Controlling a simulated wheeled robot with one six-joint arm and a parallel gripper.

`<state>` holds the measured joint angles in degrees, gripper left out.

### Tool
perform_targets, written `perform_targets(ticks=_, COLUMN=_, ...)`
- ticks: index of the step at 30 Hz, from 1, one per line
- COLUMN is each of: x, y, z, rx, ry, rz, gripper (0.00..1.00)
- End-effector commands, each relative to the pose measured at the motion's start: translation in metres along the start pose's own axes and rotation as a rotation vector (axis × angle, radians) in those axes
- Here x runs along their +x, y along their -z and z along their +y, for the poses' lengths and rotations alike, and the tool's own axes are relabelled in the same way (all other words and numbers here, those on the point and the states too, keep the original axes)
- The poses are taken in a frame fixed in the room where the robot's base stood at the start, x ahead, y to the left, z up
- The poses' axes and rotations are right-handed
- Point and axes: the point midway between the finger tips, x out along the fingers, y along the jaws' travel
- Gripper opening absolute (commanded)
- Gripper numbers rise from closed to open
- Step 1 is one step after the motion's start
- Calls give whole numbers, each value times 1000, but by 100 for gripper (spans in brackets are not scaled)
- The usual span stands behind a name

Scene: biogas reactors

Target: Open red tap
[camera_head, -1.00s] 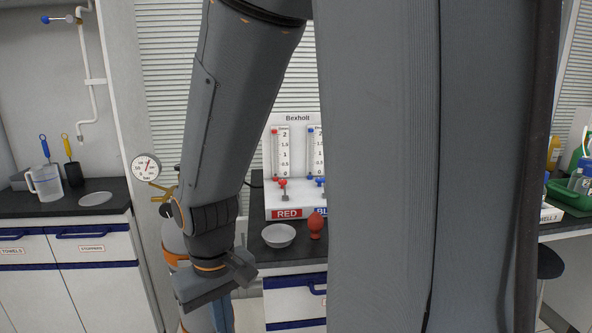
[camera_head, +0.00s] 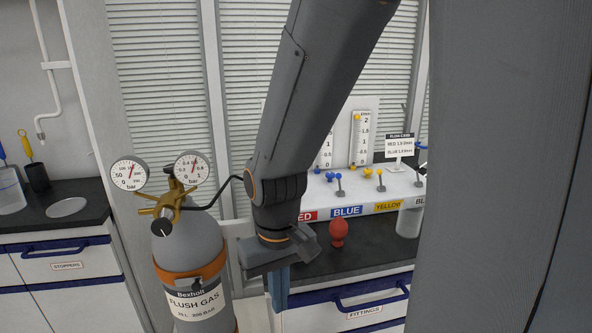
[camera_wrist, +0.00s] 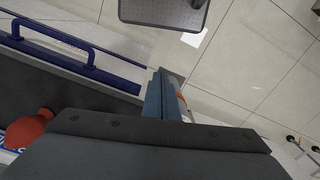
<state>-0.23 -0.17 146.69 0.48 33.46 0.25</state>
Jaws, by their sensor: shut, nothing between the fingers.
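The tap panel (camera_head: 385,192) stands on the dark bench behind my arm, with coloured labels along its front. The RED label (camera_head: 308,215) shows only in part beside my arm, and the red tap above it is hidden behind the arm. The blue tap (camera_head: 338,184) and yellow tap (camera_head: 380,180) show to the right. My gripper (camera_head: 279,290) points down in front of the bench, below and apart from the panel. Its fingers are together and empty, and they also show in the wrist view (camera_wrist: 163,97).
A flush gas cylinder (camera_head: 195,265) with two gauges stands left of my arm. A red bulb (camera_head: 339,232) stands on the bench (camera_head: 375,253), right of the gripper; it also shows in the wrist view (camera_wrist: 28,130). A drawer (camera_head: 350,305) with a blue handle is below.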

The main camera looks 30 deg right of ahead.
Motion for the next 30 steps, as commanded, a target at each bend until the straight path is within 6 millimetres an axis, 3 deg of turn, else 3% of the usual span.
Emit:
perform_targets(ticks=4, x=-8, y=16, z=3, rx=10, ry=0, rz=7, gripper=0)
perform_targets(ticks=7, x=-26, y=51, z=13, rx=35, ry=-1, rz=22, gripper=0)
perform_targets(ticks=11, x=-63, y=122, z=38, rx=85, ry=-4, rz=50, gripper=0)
perform_targets(ticks=15, x=-104, y=202, z=79, rx=148, ry=-9, rz=82, gripper=0)
perform_targets(ticks=21, x=-154, y=291, z=145, rx=229, ry=-20, rz=127, gripper=0)
perform_targets(ticks=25, x=-176, y=325, z=179, rx=265, ry=-27, rz=149, gripper=0)
perform_targets(ticks=30, x=-188, y=344, z=202, rx=289, ry=-31, rz=162, gripper=0)
